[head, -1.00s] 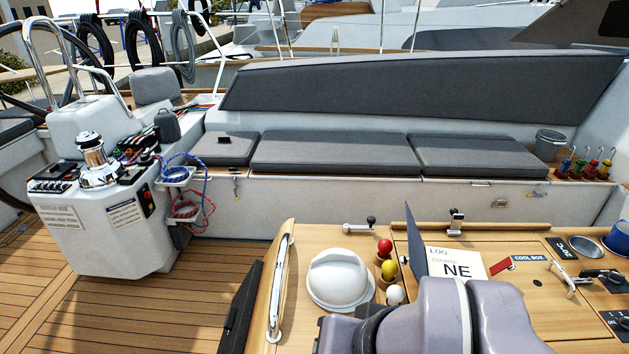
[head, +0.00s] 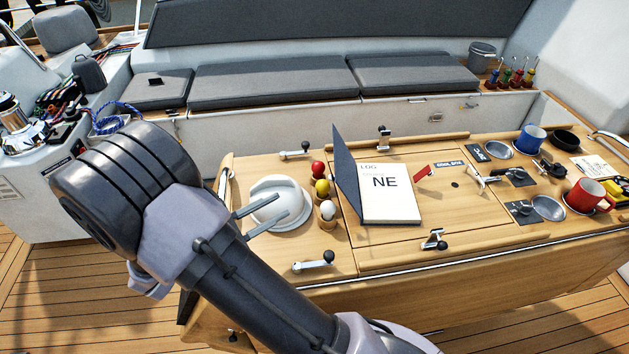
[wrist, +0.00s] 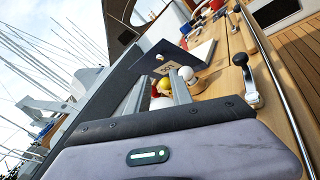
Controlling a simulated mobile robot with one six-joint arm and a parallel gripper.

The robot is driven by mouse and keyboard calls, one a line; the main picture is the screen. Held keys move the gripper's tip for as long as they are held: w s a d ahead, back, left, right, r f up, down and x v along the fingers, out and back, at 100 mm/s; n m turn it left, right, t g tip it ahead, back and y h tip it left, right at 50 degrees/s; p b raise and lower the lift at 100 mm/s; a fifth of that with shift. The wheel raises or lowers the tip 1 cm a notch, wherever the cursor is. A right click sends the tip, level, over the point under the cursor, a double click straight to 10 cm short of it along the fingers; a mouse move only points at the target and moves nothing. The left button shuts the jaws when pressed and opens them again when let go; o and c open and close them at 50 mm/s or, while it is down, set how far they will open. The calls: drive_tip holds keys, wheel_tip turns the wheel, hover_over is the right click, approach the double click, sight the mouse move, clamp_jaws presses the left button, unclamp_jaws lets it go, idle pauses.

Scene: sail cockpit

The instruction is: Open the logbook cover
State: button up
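A white dome (head: 280,190) and red, yellow and white balls (head: 322,187) on stands lie between my gripper and the logbook. Crank handles (head: 313,262) stick up around the table. Blue (head: 530,138) and red (head: 588,197) mugs stand at the right.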

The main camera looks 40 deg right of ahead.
drive_tip(key=b, duration=0.3)
approach(342, 171)
drive_tip(key=d, duration=0.4)
drive_tip(key=shift+s, duration=0.3)
clamp_jaws()
idle(0.7)
